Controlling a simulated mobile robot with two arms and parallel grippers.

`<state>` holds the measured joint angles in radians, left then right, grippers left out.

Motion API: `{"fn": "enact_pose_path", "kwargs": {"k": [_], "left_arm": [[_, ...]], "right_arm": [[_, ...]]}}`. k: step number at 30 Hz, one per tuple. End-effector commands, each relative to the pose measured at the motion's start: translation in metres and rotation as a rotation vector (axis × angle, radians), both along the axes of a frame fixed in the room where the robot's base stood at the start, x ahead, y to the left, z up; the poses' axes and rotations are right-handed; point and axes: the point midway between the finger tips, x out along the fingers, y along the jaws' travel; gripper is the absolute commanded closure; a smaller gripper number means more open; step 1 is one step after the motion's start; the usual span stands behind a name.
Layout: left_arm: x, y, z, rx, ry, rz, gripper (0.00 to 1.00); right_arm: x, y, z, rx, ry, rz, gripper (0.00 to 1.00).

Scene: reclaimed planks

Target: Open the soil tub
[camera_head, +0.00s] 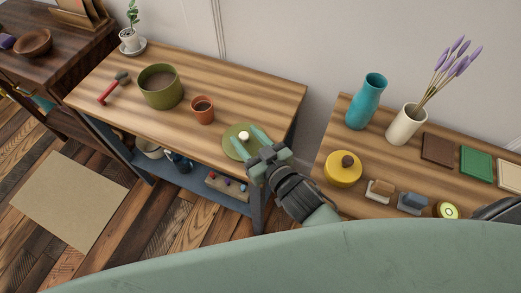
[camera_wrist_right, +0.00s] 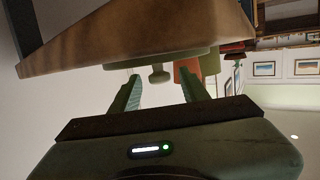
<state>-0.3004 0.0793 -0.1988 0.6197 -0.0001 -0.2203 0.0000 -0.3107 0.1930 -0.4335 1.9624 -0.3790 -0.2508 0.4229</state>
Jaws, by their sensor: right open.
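The soil tub (camera_head: 162,98) is a round olive-green pot standing on the wooden bench, with its top uncovered and a brown inside showing. A flat green lid (camera_head: 232,151) with a pale knob (camera_head: 244,135) lies on the bench near its right front corner, apart from the tub. My right gripper (camera_head: 246,131) is open at the lid, its fingers on either side of the knob. In the right wrist view the knob (camera_wrist_right: 158,76) shows between and beyond the spread fingertips (camera_wrist_right: 160,82), with no visible contact. My left gripper is not in view.
A small terracotta pot (camera_head: 202,110) stands between tub and lid. A red-handled tool (camera_head: 112,88) and a potted plant (camera_head: 131,40) are at the bench's left.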

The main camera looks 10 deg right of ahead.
Motion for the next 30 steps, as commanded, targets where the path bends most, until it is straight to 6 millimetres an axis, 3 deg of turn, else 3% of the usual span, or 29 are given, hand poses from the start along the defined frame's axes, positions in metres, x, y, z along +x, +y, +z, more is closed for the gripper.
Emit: {"fn": "enact_pose_path", "kwargs": {"k": [6, 12, 18, 30], "left_arm": [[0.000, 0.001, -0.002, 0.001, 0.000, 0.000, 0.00], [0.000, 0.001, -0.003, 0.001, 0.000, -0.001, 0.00], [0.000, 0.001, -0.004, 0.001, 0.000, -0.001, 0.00], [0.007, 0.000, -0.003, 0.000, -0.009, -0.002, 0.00]], "right_arm": [[-0.047, -0.018, 0.008, -0.001, 0.004, 0.000, 0.55], [-0.079, -0.030, 0.016, 0.001, 0.004, 0.000, 0.55], [-0.093, -0.036, 0.020, 0.000, 0.000, -0.001, 0.55], [-0.094, -0.036, 0.021, 0.000, -0.001, 0.000, 0.55]]}}
